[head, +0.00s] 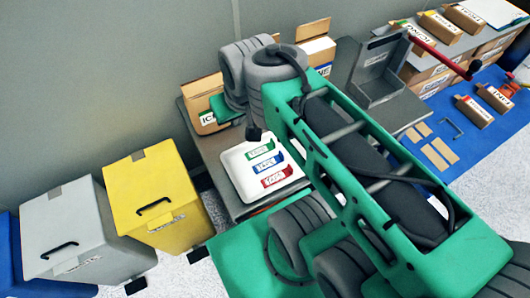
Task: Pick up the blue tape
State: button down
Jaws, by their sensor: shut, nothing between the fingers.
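A blue strip (266,161), which looks like the blue tape, lies on a white square tray (236,182) on the dark grey table. It lies between a green strip (259,147) and a red strip (276,176), each with a pale printed label. My green arm with grey joints reaches across the view from lower right to upper middle, just right of the tray. I cannot make out my gripper's fingers; the end of the arm seems hidden behind the joints. The blue strip is in plain sight and nothing is seen touching it.
A yellow bin (150,185) and a grey bin (72,222) stand left of the table. An open cardboard box (199,92) stands behind the tray. A grey metal stand (378,75) is right of it. Small boxes (475,112) lie on a blue surface (510,122) at right.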

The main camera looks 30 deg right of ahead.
aim_at(265, 165)
jog(key=u, duration=0.05)
jog(key=k, duration=0.5)
jog(key=z, duration=1.95)
jog(key=k, duration=0.95)
jog(key=u, duration=1.85)
jog(key=i, duration=0.5)
